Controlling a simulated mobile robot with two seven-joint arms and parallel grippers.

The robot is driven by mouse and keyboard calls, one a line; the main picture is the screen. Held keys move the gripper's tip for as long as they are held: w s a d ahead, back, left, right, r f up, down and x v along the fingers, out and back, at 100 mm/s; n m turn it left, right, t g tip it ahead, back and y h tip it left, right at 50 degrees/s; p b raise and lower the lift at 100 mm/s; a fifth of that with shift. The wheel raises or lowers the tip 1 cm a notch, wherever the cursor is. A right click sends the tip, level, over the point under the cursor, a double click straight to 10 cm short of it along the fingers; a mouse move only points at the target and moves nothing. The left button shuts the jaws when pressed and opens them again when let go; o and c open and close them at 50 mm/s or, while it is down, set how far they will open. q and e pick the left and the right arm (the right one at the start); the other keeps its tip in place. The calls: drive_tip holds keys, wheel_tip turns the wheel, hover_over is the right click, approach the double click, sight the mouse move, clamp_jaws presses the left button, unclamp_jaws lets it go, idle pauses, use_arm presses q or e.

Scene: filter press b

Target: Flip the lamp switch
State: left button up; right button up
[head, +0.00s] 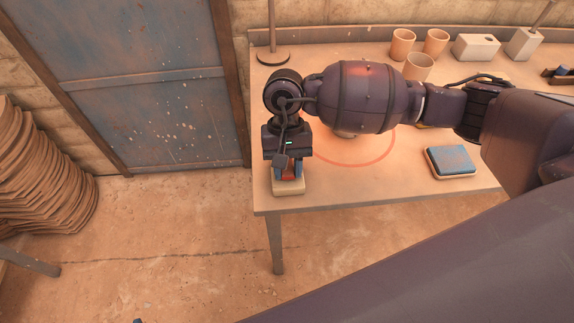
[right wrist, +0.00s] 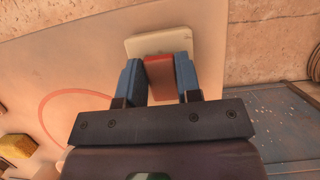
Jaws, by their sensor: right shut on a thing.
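The lamp switch has a pale base (head: 288,187) at the table's front left corner, and it also shows in the right wrist view (right wrist: 152,42). Its red rocker (right wrist: 159,72) stands up from the base. My right gripper (head: 289,172) points down over the switch. In the right wrist view its blue fingers (right wrist: 159,78) stand on either side of the red rocker, shut on it. A stand (head: 273,56) with a round foot, perhaps the lamp's, is at the back left of the table; its top is out of view. My left gripper is not in view.
The table (head: 330,198) carries a blue-topped block (head: 452,161) at the front right. Several cups (head: 402,45) and a white block (head: 475,47) stand at the back. A reddish ring (head: 385,153) marks the tabletop. A blue door (head: 150,90) is left of the table.

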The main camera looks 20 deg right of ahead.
drive_tip(key=o, duration=0.9)
drive_tip(key=shift+r, duration=0.1)
use_arm(q)
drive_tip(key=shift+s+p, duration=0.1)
drive_tip(key=shift+p, duration=0.2)
use_arm(e)
drive_tip(key=v, duration=1)
drive_tip(key=shift+w+r, duration=0.15)
drive_tip(key=shift+r, duration=0.15)
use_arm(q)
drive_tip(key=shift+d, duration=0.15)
